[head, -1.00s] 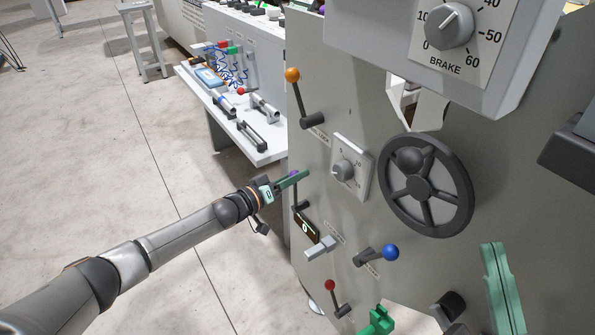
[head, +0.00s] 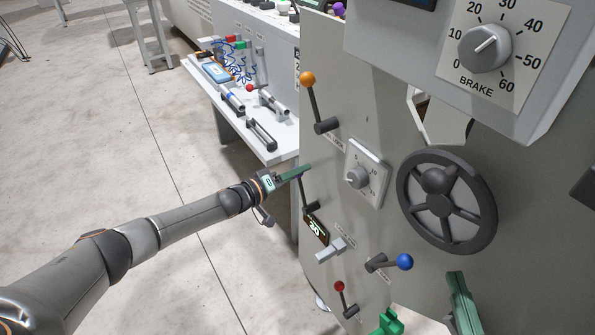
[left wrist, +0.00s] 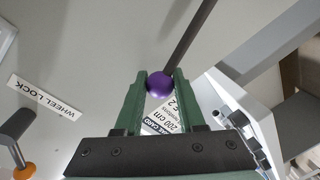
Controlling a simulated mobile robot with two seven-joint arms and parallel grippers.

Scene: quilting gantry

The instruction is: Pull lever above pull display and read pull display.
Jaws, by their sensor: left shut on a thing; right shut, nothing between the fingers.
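The lever (head: 304,193) stands on the grey panel just above the pull display (head: 316,230). The small dark display shows white digits that look like 20. My left gripper (head: 294,173) reaches in from the left and is shut on the lever's purple ball knob, which shows between the green fingers in the left wrist view (left wrist: 159,84). The dark lever shaft runs up and right from the knob there. In the head view the fingers hide the knob. My right gripper (head: 458,280) is at the bottom right, its green fingers together and empty.
An orange-knobbed lever (head: 307,79), a small dial (head: 357,177), a handwheel (head: 447,203), a blue-knobbed lever (head: 404,261) and a red-knobbed lever (head: 339,287) share the panel. A brake dial (head: 484,47) juts out top right.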

